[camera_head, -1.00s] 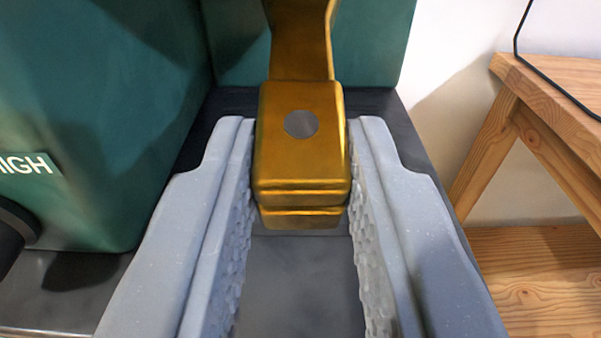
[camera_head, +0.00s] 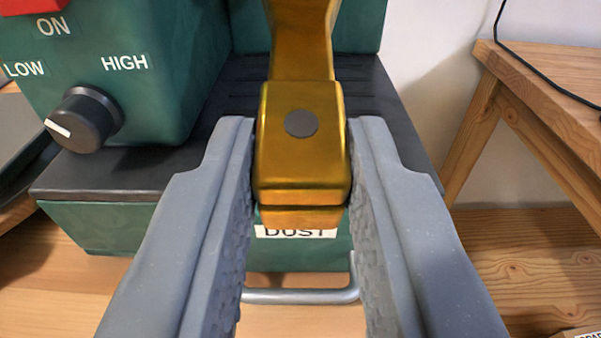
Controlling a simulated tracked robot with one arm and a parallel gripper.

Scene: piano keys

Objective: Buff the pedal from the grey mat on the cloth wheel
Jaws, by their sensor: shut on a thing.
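My gripper (camera_head: 302,165) is shut on the brass pedal (camera_head: 302,155). Its grey fingers press on both sides of the pedal's square block end, which has a dark round spot on top. The pedal's narrower arm (camera_head: 301,40) runs away from me and out of the top of the view. The pedal is held in front of the green buffing machine (camera_head: 150,50). The cloth wheel and the grey mat do not show in this view.
The machine has a black knob (camera_head: 85,120) between LOW and HIGH, and a red part (camera_head: 32,5) above ON. Its black ledge (camera_head: 120,172) sits over a DUST drawer with a metal handle (camera_head: 300,295). A wooden stand (camera_head: 540,90) is at right.

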